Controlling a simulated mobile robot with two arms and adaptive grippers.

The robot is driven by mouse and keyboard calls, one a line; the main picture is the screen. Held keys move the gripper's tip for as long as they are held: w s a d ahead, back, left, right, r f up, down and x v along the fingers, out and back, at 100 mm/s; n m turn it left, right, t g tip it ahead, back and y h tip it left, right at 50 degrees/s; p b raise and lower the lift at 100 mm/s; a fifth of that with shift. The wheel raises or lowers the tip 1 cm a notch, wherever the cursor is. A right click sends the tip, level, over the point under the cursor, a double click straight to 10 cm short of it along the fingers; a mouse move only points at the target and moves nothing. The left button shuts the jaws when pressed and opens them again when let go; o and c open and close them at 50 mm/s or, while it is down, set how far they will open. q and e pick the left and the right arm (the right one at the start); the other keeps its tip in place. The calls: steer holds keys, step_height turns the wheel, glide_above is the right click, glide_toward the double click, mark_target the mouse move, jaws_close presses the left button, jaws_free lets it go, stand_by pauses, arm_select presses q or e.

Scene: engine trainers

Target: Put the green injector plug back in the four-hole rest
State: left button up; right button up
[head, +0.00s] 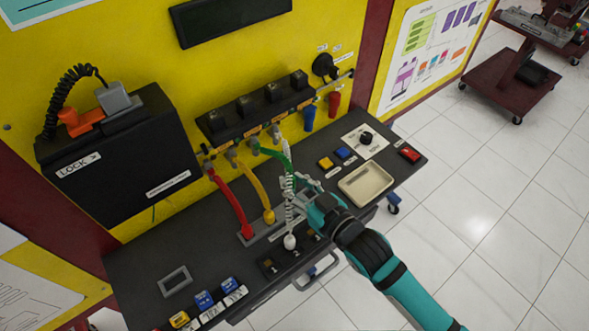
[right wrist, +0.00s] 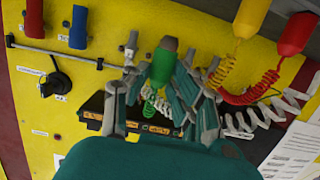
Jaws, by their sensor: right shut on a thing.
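My right gripper (head: 295,190) is above the right end of the rest and is shut on the green injector plug. In the right wrist view the green plug (right wrist: 162,64) stands between the fingers of the gripper (right wrist: 160,82). In the head view the green lead (head: 274,153) runs from the rail to the fingers, which hide the plug. The grey four-hole rest (head: 262,234) lies on the dark bench; its holes are partly hidden. The red plug (head: 247,232) and yellow plug (head: 269,216) stand at it. My left gripper is not in view.
A white coiled lead and white end (head: 290,242) hang close by my gripper. A beige tray (head: 366,185), buttons and a red switch (head: 409,154) are to the right. A black lock box (head: 120,150) stands at left. Blue (head: 309,117) and red (head: 335,103) handles hang behind.

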steer(key=f+b, duration=0.5)
steer(key=shift+s, duration=0.35)
steer(key=shift+f, duration=0.3)
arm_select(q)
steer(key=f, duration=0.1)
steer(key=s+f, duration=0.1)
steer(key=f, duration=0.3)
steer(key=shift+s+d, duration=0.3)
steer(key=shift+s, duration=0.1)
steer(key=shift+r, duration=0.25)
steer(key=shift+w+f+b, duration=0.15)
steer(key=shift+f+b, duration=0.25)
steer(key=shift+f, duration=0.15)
arm_select(e)
steer(key=shift+f, duration=0.9)
